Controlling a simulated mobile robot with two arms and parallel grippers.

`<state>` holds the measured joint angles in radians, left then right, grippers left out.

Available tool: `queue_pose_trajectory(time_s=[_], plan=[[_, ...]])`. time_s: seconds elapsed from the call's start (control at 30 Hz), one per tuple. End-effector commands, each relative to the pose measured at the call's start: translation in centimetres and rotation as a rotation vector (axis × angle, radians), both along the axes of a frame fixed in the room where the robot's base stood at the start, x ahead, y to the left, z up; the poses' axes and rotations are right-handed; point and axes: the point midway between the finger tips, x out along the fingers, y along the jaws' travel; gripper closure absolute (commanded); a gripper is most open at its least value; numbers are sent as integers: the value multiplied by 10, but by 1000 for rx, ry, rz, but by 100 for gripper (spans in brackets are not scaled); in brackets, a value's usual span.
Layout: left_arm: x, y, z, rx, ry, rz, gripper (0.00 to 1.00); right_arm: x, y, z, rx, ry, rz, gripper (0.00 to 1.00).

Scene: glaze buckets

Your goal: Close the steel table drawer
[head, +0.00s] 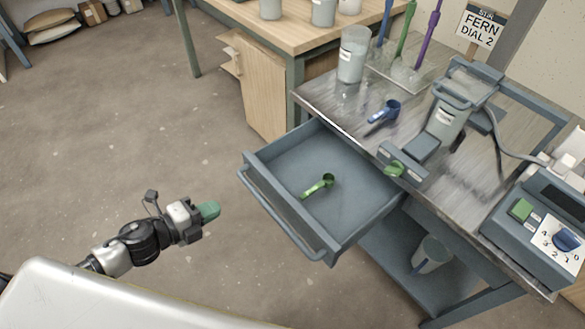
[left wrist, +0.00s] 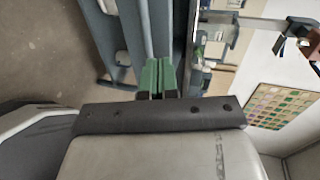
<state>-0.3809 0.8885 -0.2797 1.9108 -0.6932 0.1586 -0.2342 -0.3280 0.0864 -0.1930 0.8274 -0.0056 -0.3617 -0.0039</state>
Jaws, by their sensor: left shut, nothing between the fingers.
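The steel table (head: 330,92) stands at the right in the head view. Its grey drawer (head: 345,215) is pulled open toward the lower left, with a bar handle (head: 280,222) along its front. A green scoop (head: 318,187) lies inside the drawer. My left gripper (head: 210,211) has green fingertips and is shut and empty. It is left of the drawer handle, apart from it, over the floor in the picture. In the left wrist view the shut green fingers (left wrist: 157,78) point at blue-grey metal parts; I cannot tell exactly which. My right gripper is not seen.
On the tabletop are a clear container (head: 352,55), a blue scoop (head: 385,112), a dispenser (head: 448,110) and a control box (head: 540,235). A bucket (head: 432,255) sits on the lower shelf. A wooden bench (head: 285,25) stands behind.

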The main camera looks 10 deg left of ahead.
Motion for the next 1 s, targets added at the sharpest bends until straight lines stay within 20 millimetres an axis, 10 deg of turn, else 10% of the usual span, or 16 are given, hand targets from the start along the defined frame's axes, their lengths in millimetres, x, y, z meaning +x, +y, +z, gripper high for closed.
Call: queue_pose_trajectory(time_s=[1.0], plan=[[101, -81, -28, 18, -8, -42, 100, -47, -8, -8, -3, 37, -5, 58]])
